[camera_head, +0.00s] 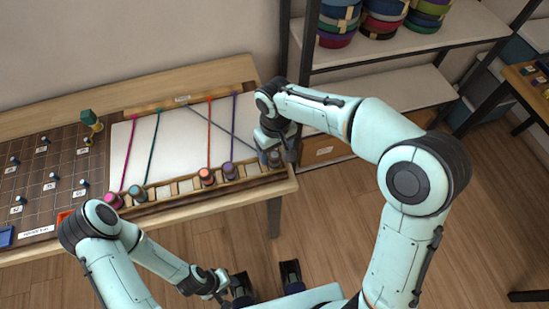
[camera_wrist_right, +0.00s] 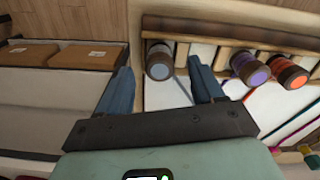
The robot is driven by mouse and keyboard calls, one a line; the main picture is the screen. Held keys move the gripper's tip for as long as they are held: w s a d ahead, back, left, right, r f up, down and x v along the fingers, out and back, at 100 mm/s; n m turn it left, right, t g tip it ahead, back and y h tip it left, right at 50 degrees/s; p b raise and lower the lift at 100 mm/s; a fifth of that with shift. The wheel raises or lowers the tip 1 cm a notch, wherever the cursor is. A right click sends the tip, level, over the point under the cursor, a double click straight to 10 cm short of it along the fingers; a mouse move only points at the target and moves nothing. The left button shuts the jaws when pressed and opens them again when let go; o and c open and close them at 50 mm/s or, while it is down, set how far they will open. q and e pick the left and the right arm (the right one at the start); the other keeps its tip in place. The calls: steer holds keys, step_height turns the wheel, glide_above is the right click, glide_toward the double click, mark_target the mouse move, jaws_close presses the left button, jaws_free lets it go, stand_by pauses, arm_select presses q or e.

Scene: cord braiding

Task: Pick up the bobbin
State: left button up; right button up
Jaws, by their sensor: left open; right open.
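A grey-blue bobbin (camera_head: 274,159) stands at the right end of the wooden bobbin rail in the head view, partly hidden by my right gripper (camera_head: 279,150). In the right wrist view the same bobbin (camera_wrist_right: 158,62) lies between the two fingertips of my open right gripper (camera_wrist_right: 160,72), with space on both sides. A grey-blue cord (camera_head: 222,131) runs from it diagonally across the white board. Purple (camera_head: 229,171), orange (camera_head: 207,176), teal (camera_head: 138,193) and magenta (camera_head: 113,200) bobbins sit along the rail. My left gripper (camera_head: 238,290) is open, low in front of the table.
The wooden rail (camera_head: 186,188) has empty slots between bobbins. A dark gridded board (camera_head: 35,175) with small pegs lies at the left. A shelf (camera_head: 400,90) with cardboard boxes stands just right of the table. Open floor (camera_head: 330,210) lies in front.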

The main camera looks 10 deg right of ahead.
mark_target(275, 156)
step_height(275, 156, down, 3)
steer(key=shift+f, duration=0.2)
steer(key=c, duration=1.1)
arm_select(q)
steer(key=shift+f, duration=0.15)
arm_select(e)
steer(key=shift+c, duration=0.2)
steer(key=shift+r, duration=0.15)
arm_select(q)
steer(key=r+p, duration=0.1)
steer(key=r, duration=0.1)
steer(key=w+r+p, duration=0.1)
steer(key=p, duration=0.1)
steer(key=shift+w+r, duration=0.2)
steer(key=shift+r, duration=0.15)
arm_select(e)
step_height(275, 156, up, 20)
